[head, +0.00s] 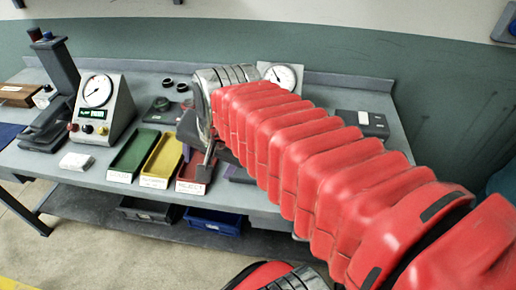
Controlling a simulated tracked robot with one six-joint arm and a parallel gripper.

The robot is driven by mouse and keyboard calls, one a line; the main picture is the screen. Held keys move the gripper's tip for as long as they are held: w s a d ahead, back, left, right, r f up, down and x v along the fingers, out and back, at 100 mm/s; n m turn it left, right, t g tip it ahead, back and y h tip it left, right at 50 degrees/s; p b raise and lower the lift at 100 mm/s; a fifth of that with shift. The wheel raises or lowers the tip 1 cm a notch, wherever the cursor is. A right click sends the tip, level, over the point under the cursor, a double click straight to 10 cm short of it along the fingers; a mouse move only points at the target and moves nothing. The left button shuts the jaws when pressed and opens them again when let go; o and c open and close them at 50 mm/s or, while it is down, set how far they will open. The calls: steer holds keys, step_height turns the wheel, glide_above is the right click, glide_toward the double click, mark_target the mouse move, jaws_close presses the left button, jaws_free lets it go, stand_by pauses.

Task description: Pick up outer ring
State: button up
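Two small dark rings sit at the back of the grey bench: one ring (167,83) on the left and a second ring (182,87) just right of it. I cannot tell which, if either, is the outer ring. My gripper (205,166) hangs over the front of the bench at the red tray (188,186), in front of and right of the rings. Only part of its dark fingers shows. My red arm hides much of the bench's middle and right, and I cannot see whether anything is between the fingers.
On the bench (118,190), a green tray (134,152) and a yellow tray (161,160) stand left of the red one. A gauge box (101,112) and a dark press (57,85) are farther left. A dial (283,76) stands behind my arm. Bins (213,221) sit below.

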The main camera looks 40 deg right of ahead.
steer(key=w+d+m, duration=0.1)
steer(key=d+m, duration=1.8)
steer(key=m, duration=0.7)
steer(key=shift+d+f+m+g+h, duration=0.2)
steer(key=shift+d+m+g+h, duration=0.1)
steer(key=shift+m+h, duration=0.1)
steer(key=shift+x, duration=4.35)
steer(key=shift+x, duration=2.6)
steer(key=shift+s, duration=0.1)
steer(key=shift+c, duration=0.2)
